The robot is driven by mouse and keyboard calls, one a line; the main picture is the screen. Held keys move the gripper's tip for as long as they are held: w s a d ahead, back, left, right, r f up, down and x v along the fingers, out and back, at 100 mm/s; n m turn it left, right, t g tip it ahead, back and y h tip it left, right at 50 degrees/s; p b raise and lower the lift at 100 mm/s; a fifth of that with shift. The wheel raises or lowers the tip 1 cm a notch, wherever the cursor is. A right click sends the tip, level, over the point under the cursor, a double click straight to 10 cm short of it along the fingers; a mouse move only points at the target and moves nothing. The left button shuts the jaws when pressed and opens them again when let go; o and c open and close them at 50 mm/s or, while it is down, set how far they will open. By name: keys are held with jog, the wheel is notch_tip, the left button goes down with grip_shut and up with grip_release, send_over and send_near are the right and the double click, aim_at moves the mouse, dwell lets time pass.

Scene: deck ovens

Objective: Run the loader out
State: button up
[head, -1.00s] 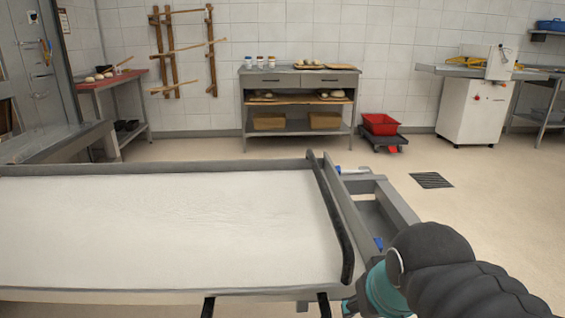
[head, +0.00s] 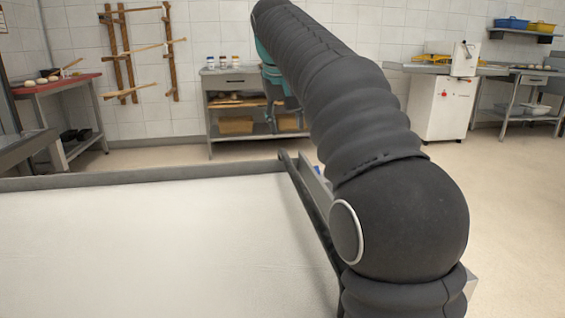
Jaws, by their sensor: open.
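The loader (head: 130,183) fills the lower left of the head view. It has a pale, empty cloth bed (head: 150,245) inside a grey frame, with a dark bar (head: 312,215) along its right end. My arm rises from the lower right across the picture. My gripper (head: 284,118) hangs at its far end, beyond the loader's far right corner in the picture, in front of the back table. It is open and looks empty, apart from the loader. My arm hides part of the loader's right end.
A work table (head: 222,106) with jars and trays stands at the back wall. A red-topped table (head: 55,83) is at the left. A white machine (head: 440,105) stands at the right. The floor (head: 510,210) on the right is clear.

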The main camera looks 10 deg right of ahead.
aim_at(288, 161)
jog(key=b+x, duration=0.1)
jog(key=x, duration=0.4)
jog(key=w+b+x, duration=0.1)
jog(key=b+x, duration=0.1)
jog(key=x, duration=0.2)
jog(key=w+b+x, duration=0.1)
jog(key=x, duration=0.4)
jog(key=shift+w+a, duration=0.1)
jog(key=shift+a, duration=0.05)
jog(key=shift+c, duration=0.3)
grip_shut()
